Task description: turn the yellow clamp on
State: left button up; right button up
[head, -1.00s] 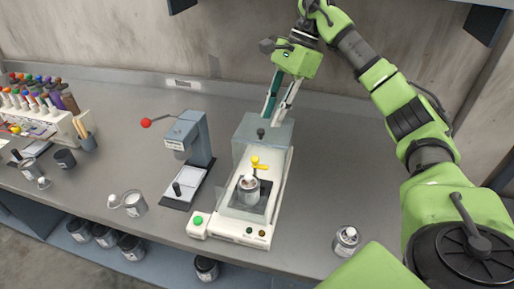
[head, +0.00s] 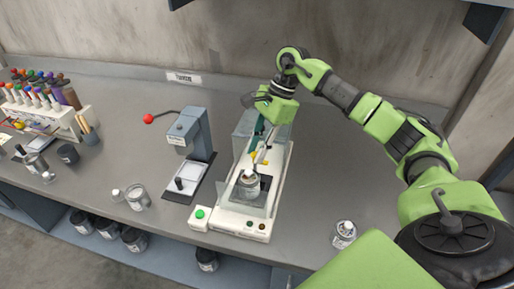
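The yellow clamp (head: 253,155) is on the small white-based machine (head: 240,222), just above a metal can (head: 249,184) standing on its dark plate. Only bits of the clamp show, because my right gripper's fingers cover part of it. My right gripper (head: 259,156) points down from above, with its fingertips at the clamp. I cannot tell whether they touch it or how far apart they are. My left gripper is not in view.
A clear guard stands around the machine, close to the fingers. A grey press (head: 190,140) with a red-knobbed lever stands to the left. Cans stand on the bench at front left (head: 137,198) and right (head: 344,234). The bench right of the machine is mostly clear.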

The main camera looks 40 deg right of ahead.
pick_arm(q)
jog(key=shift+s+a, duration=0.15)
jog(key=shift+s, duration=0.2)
pick_arm(e)
grip_shut()
